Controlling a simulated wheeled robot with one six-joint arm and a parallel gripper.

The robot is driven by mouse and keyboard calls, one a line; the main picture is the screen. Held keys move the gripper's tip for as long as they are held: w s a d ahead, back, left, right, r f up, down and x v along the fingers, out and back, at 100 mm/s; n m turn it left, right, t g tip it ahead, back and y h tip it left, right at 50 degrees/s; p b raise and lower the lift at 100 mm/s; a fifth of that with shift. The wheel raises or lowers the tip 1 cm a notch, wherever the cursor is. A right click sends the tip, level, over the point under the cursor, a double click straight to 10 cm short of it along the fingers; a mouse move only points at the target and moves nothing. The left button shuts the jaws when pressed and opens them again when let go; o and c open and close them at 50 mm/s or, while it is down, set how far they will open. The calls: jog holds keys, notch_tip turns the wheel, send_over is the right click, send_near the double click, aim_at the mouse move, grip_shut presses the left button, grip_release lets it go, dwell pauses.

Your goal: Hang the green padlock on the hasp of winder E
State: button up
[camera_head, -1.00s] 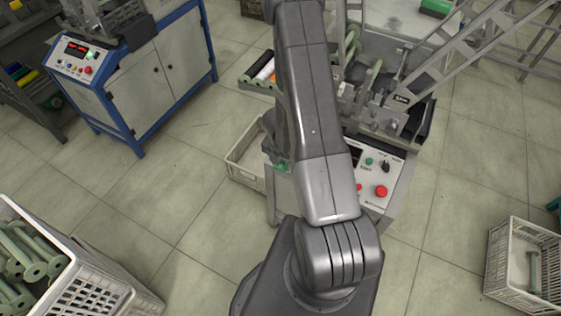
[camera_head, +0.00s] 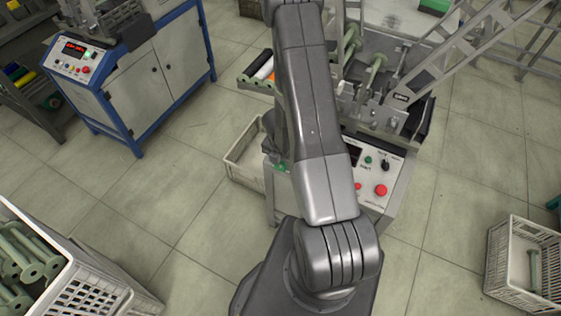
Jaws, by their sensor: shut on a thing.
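My arm reaches up through the middle of the head view and hides much of the grey winder (camera_head: 392,170) behind it. A dark part of my wrist and gripper (camera_head: 274,152) shows just left of the arm, by the winder's front left corner. A small green thing, seemingly the green padlock (camera_head: 281,168), is right under it. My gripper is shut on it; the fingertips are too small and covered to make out. I cannot pick out the hasp or read a letter E on the winder.
A blue-framed winder (camera_head: 150,85) stands at the upper left. A pale crate (camera_head: 241,172) sits on the floor beside the grey winder. Crates with green bobbins stand at lower left (camera_head: 95,290) and lower right (camera_head: 508,262). A slanted metal frame (camera_head: 455,60) rises at upper right.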

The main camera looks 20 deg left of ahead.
jog(key=shift+w+f, duration=0.15)
jog(key=shift+f, duration=0.2)
jog(key=shift+s+f+b, duration=0.25)
jog(key=shift+s+b, duration=0.2)
jog(key=shift+b, duration=0.35)
dwell(0.7)
jog(key=o, duration=1.2)
jog(key=shift+o, duration=0.2)
jog(key=shift+r, duration=0.1)
notch_tip(320, 180, up, 14)
jog(key=s+p, duration=0.1)
jog(key=p, duration=1)
jog(key=shift+p, duration=0.4)
jog(key=shift+a+f, duration=0.1)
jog(key=shift+f, duration=0.1)
